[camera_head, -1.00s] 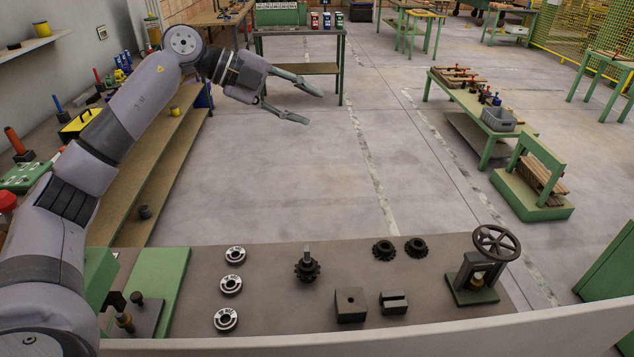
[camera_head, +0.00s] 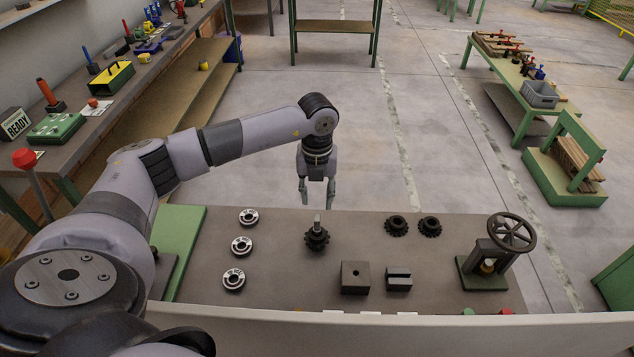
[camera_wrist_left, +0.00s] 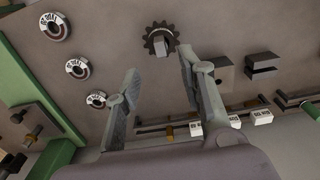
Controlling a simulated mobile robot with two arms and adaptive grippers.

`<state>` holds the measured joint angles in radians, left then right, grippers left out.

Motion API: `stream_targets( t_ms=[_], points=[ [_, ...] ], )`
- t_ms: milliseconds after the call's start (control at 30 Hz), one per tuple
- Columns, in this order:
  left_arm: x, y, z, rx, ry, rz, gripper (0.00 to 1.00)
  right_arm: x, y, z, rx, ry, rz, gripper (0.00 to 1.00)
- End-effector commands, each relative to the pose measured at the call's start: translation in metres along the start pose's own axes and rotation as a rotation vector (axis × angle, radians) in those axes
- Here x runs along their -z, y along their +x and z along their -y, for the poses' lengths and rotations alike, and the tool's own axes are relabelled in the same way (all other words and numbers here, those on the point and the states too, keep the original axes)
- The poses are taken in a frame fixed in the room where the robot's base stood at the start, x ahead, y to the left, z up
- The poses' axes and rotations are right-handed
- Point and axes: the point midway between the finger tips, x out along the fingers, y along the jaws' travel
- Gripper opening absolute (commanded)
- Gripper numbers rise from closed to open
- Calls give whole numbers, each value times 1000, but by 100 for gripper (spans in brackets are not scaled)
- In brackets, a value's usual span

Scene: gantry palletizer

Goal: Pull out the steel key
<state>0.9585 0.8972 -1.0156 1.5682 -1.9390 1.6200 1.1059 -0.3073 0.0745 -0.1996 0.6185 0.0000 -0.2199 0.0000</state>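The steel key (camera_head: 317,222) is a light grey bar standing up out of a dark toothed gear (camera_head: 317,239) on the brown worktable (camera_head: 270,285). In the left wrist view the key (camera_wrist_left: 159,47) shows against the gear (camera_wrist_left: 149,35), beyond the fingertips. My left gripper (camera_head: 316,196) points down, just beyond the table's far edge and behind the key in the head view. Its fingers are apart with nothing between them; it also shows open in the left wrist view (camera_wrist_left: 158,66). My right gripper is not in view.
Three labelled rings (camera_head: 241,246) lie left of the gear. Two more dark gears (camera_head: 396,226), a block with a hole (camera_head: 355,278) and a slotted block (camera_head: 398,280) lie to the right. A handwheel press (camera_head: 486,265) stands at the right end.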

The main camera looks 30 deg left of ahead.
Motion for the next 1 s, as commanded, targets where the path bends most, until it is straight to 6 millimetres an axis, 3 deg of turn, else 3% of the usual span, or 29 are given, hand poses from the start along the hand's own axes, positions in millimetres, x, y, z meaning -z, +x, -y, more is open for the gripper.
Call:
stream_targets(
  t_ms=[33,100,400,600,900,1000],
  points=[
    [1,19,0,-2,0,-2,37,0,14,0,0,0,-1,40],
    [0,33,0,-1,0,-1,37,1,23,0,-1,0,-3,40],
    [0,80,0,1,0,-1,37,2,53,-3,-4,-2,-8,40],
    [0,92,0,1,-1,0,37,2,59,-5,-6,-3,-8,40],
    [0,92,0,1,-1,-1,37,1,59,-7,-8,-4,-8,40],
    [0,92,0,1,-1,-1,31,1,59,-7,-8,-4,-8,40]
  ],
)
